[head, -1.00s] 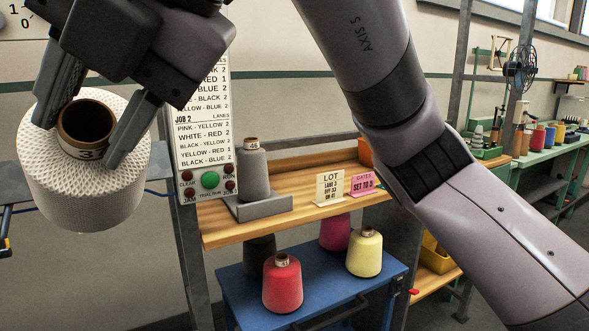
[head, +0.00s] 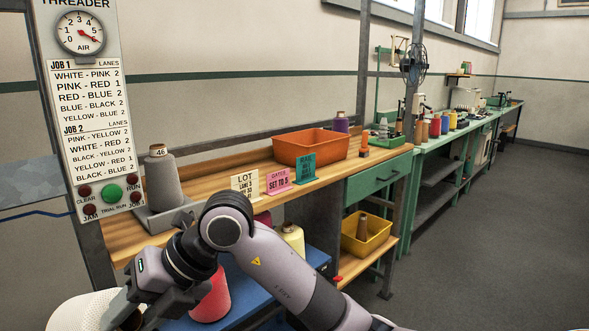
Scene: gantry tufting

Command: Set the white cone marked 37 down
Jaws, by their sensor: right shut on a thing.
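The white cone (head: 82,313) is at the bottom left corner of the head view, cut off by the lower edge. Only its upper pale side shows, and its marking is out of sight. My right gripper (head: 130,314) reaches in to the cone's right side and is shut on it. The fingertips are partly hidden and cut off by the frame. What lies under the cone is out of view. My left gripper is not in view.
A wooden bench (head: 225,180) holds a grey cone (head: 163,183) on a stand, small signs and an orange bin (head: 310,148). A red cone (head: 211,300) and a yellow cone (head: 292,238) stand on a blue cart (head: 250,314) below. A threader panel (head: 95,110) stands at left.

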